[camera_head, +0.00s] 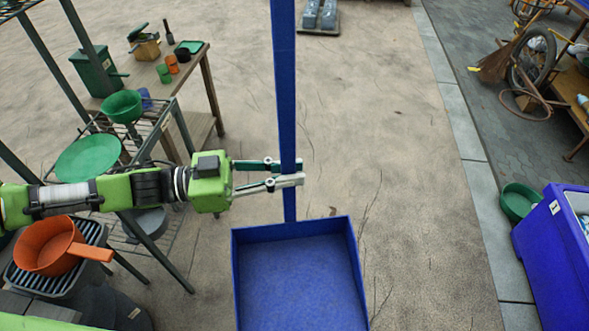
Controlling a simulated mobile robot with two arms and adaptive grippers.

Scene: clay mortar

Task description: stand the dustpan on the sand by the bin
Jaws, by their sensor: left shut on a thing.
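The blue dustpan has a long upright handle (284,80) and a wide open pan (300,285) at the bottom of the view. My left gripper (291,173) comes in from the left and is shut on the handle, just above the pan. The pan's lower edge is cut off by the frame, so I cannot tell whether it touches the ground. The sand (430,200) is the pale, cracked ground around it. The blue bin (550,250) stands at the right edge, partly out of frame, with things inside. My right gripper is not in view.
A metal rack with green bowls (88,158) and an orange pan (45,245) stands at left. A wooden table (145,80) is behind it. A green bowl (519,202) lies beside the bin. A stone kerb (480,190) borders the sand. Sand between dustpan and kerb is clear.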

